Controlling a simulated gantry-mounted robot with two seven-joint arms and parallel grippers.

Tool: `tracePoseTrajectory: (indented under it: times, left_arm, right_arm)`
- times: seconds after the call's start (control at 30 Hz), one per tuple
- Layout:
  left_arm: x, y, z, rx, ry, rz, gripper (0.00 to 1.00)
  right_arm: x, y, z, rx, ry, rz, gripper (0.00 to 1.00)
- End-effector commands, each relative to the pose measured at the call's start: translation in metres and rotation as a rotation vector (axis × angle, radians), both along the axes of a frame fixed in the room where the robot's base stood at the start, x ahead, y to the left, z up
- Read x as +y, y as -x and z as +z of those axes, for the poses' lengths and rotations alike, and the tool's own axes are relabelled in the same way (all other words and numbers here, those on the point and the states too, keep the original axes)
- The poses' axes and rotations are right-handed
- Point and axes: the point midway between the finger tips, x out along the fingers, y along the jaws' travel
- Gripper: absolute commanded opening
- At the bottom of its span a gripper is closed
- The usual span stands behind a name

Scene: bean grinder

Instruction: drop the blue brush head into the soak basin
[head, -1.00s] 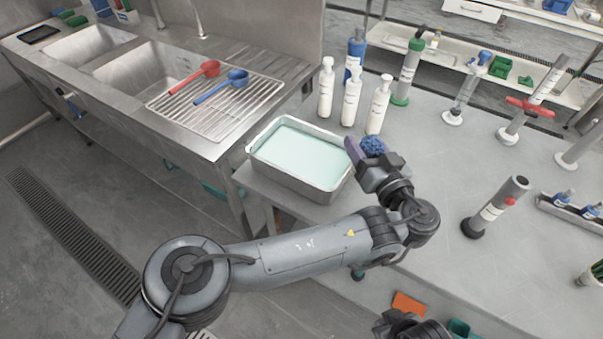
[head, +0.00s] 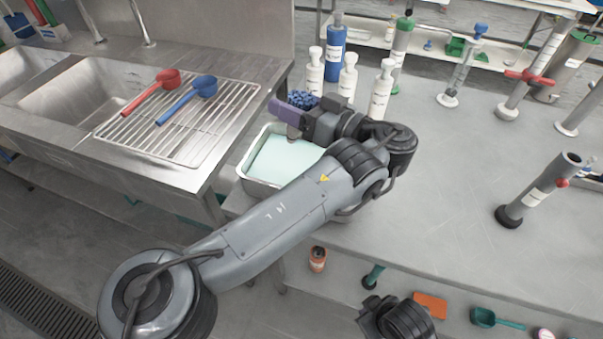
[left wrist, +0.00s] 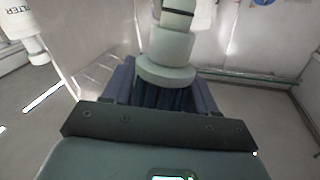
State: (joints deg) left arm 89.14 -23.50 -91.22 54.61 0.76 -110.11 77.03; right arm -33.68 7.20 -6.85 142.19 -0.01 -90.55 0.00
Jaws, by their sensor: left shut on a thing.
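The blue brush head (head: 303,99) is held in my left gripper (head: 292,114), whose purple fingers are shut on it. My left arm hides the basin's right side. In the left wrist view, blue bristles (left wrist: 165,97) show between the fingers, below a pale stepped cylinder whose identity I cannot tell. A dark part of my right arm's end (head: 398,318) shows at the bottom edge of the head view; its fingers cannot be made out.
White bottles (head: 348,76) and a blue bottle (head: 335,52) stand just behind the basin, close to my left gripper. Left is a drying rack (head: 180,130) with a red scoop (head: 150,92) and a blue scoop (head: 190,97). The table's middle is clear.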

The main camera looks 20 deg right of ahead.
Motion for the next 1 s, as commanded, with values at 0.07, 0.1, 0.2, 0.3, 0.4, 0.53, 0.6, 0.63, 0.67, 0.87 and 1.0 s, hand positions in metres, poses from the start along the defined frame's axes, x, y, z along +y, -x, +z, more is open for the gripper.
tracePoseTrajectory:
  times: [0.07,0.1,0.2,0.3,0.4,0.53,0.6,0.63,0.67,0.87,1.0]
  left_arm:
    - [0.0,0.0,-0.01,0.0,0.0,0.0,0.28]
    - [0.0,0.0,-0.012,0.0,0.0,0.0,0.28]
    - [0.0,-0.001,-0.019,-0.001,0.001,0.0,0.28]
    - [0.0,-0.001,-0.026,-0.002,0.001,0.0,0.28]
    - [0.0,-0.001,-0.03,0.001,-0.001,-0.001,0.28]
    - [0.0,-0.001,-0.042,0.001,-0.001,-0.001,0.28]
    - [0.0,-0.001,-0.047,0.0,0.0,-0.001,0.28]
    - [0.0,-0.001,-0.048,0.0,0.001,-0.001,0.28]
    - [0.0,-0.001,-0.05,0.0,0.001,-0.001,0.28]
    - [0.0,0.0,-0.053,0.0,0.001,-0.001,0.28]
    - [0.0,0.0,-0.053,0.0,0.001,-0.001,0.28]
  right_arm:
    - [-0.001,-0.001,-0.013,-0.002,0.002,0.001,0.0]
    - [-0.001,-0.001,-0.017,-0.002,0.002,0.001,0.0]
    - [-0.001,-0.001,-0.029,-0.003,0.002,0.001,0.0]
    - [-0.001,-0.002,-0.042,-0.003,0.002,0.0,0.0]
    - [0.0,-0.002,-0.042,-0.001,0.001,0.0,0.0]
    - [0.001,-0.003,-0.041,-0.005,-0.003,-0.002,0.0]
    - [0.001,-0.003,-0.04,-0.007,-0.006,-0.004,0.0]
    - [0.002,-0.003,-0.04,-0.007,-0.006,-0.005,0.0]
    - [0.002,-0.003,-0.04,-0.007,-0.007,-0.004,0.0]
    - [0.002,-0.003,-0.04,-0.007,-0.009,-0.006,0.0]
    - [0.002,-0.003,-0.04,-0.007,-0.009,-0.006,0.0]
